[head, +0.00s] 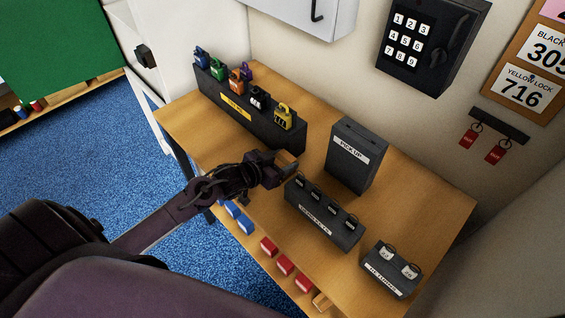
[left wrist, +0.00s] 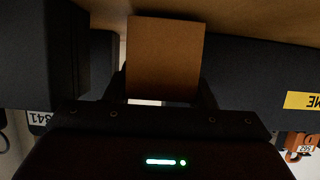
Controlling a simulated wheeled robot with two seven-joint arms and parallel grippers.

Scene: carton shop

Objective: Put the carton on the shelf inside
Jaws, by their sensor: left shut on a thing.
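My left gripper (head: 282,167) is over the wooden table, between the rack of coloured padlocks and the dark box labelled PICK UP. It is shut on a small brown carton (left wrist: 165,50), which fills the space between the fingers in the left wrist view. In the head view the carton is mostly hidden and blends with the table, so I cannot tell whether it touches the tabletop. No open shelf interior shows clearly. A closed-looking white cabinet (head: 300,12) with a dark handle is on the wall above the table. My right gripper is not in view.
The table (head: 420,205) carries the padlock rack (head: 235,108), the PICK UP box (head: 357,157), a low dark rack (head: 322,215) and a smaller dark box (head: 390,270). A keypad box (head: 430,45) hangs on the wall.

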